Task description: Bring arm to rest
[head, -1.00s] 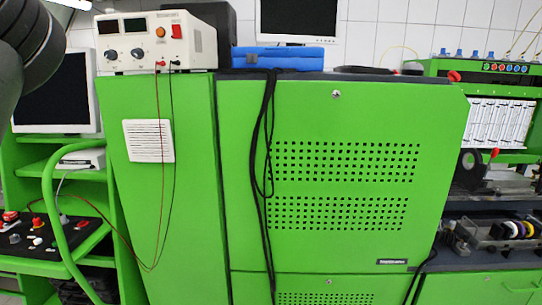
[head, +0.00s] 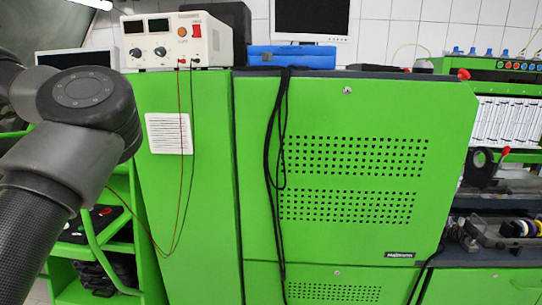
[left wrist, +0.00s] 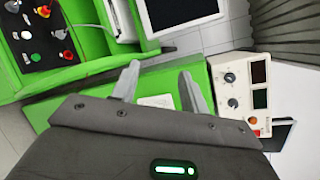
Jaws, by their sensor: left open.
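My left arm comes in from the left in the head view as a large dark grey link and joint; its gripper is outside that view. In the left wrist view my left gripper (left wrist: 158,88) shows two grey fingers spread apart with nothing between them. Beyond the fingers is the green cabinet, with the white power supply (left wrist: 243,92) to the right of them. My right gripper is not in any view.
The green cabinet (head: 350,240) fills the middle of the head view, with the power supply (head: 175,40) and a blue case (head: 290,57) on top. Black and red cables hang down its front. A control panel (left wrist: 40,35) with knobs and a monitor (left wrist: 182,10) are nearby.

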